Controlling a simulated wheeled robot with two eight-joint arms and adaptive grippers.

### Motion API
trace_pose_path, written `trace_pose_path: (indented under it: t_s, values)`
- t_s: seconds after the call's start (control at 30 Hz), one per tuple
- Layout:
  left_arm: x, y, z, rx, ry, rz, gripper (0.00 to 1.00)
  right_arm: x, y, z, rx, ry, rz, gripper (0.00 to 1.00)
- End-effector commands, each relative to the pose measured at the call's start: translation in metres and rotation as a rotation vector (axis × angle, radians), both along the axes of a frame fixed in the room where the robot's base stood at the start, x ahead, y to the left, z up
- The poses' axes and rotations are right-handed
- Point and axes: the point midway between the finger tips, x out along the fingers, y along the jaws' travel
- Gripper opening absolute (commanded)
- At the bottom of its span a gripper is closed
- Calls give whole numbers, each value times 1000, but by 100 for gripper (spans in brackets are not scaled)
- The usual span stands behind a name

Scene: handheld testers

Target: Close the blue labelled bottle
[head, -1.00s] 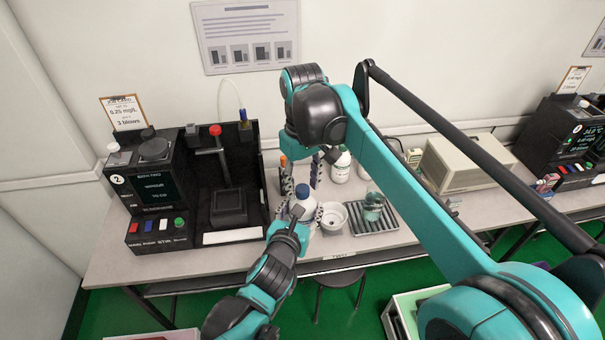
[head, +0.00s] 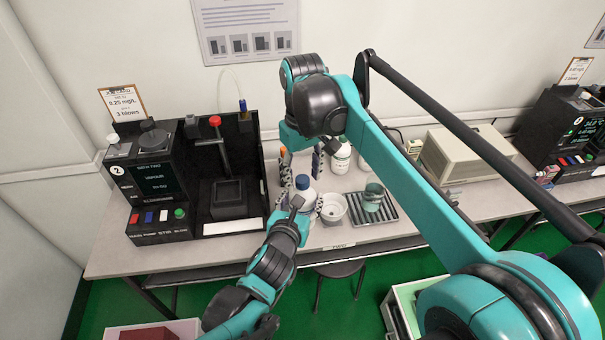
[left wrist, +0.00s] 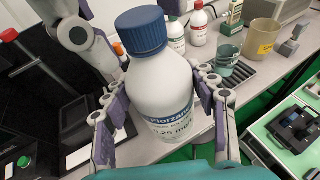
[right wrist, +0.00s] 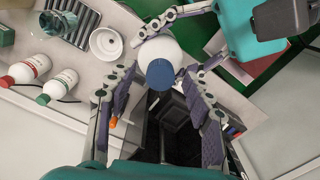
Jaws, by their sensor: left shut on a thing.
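The blue labelled bottle (left wrist: 163,85) is white, with a blue cap (left wrist: 143,30) sitting on its neck. I cannot tell how tight the cap is. My left gripper (left wrist: 165,100) is shut around the bottle's body, and the bottle stands roughly upright. In the head view the bottle (head: 302,195) is at the table's front part, beside a white bowl. My right gripper (right wrist: 158,100) is open above the bottle. In the right wrist view its fingers are spread apart, and the blue cap (right wrist: 160,74) shows below and between them, apparently untouched.
The white bowl (head: 332,207) and a ribbed tray (head: 385,212) with a glass beaker (head: 373,197) stand right of the bottle. Two white bottles, one red-capped (right wrist: 30,68) and one green-capped (right wrist: 60,86), stand behind. A black tester (head: 155,180) is at the left.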

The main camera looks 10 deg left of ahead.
Motion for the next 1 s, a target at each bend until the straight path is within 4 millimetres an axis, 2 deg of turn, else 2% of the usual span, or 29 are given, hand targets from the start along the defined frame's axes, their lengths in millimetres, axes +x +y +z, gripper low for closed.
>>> trace_pose_path:
  t_s: [0.23,0.37,0.73,0.9,1.0]
  values:
    - [0,0,0,0,-1,0,0,0,0,2,0,0,0,51]
    - [0,0,0,0,-1,-1,0,0,0,13,0,0,0,51]
    - [0,0,0,0,-1,0,0,1,0,89,0,0,0,51]
    - [0,0,0,0,-1,0,0,1,0,111,0,0,0,51]
    - [0,0,0,0,-1,-1,0,1,0,118,0,0,0,51]
